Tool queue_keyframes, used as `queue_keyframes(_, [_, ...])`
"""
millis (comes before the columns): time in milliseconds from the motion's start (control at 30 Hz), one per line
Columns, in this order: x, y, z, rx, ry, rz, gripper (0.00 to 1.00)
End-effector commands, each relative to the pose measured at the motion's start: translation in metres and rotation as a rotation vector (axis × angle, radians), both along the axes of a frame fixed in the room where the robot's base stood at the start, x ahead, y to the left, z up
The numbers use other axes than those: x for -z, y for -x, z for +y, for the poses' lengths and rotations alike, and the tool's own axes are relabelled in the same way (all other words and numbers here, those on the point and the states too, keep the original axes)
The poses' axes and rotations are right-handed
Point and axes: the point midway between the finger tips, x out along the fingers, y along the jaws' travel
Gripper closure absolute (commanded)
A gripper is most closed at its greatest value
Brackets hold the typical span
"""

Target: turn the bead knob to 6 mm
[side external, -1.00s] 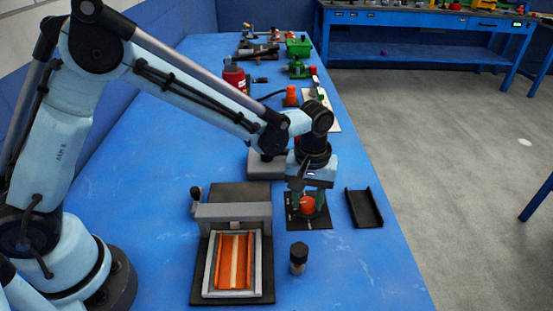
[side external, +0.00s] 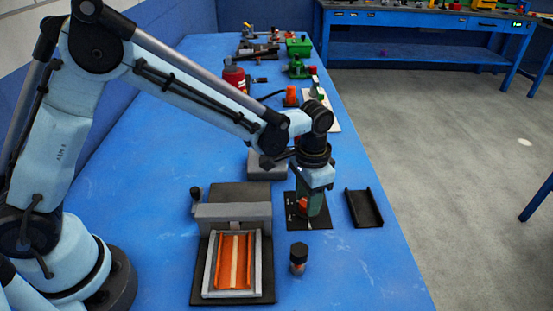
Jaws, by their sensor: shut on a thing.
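The bead knob (side external: 303,204) is a small orange-red knob on a black square plate (side external: 322,222) with pale marks. My gripper (side external: 309,205) points straight down over the plate and is shut on the knob. Its fingers hide much of the knob, and only an orange part shows at the left. The marks on the plate are too small to read, so the knob's setting cannot be told.
A grey fixture (side external: 233,214) with an orange channelled panel (side external: 235,262) lies left of the plate. A small dark-capped jar (side external: 299,258) stands in front. A black channel tray (side external: 364,208) lies to the right. Several tools stand farther back.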

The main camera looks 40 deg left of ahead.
Motion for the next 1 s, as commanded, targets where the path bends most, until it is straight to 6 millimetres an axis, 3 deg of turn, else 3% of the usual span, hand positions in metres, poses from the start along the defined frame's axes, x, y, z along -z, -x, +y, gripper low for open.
queue_keyframes(600, [0.0, -0.0004, 0.0, 0.552, 0.0, -0.002, 0.91])
queue_keyframes(1000, [0.0, -0.0005, -0.0001, 0.742, 0.0, -0.002, 0.91])
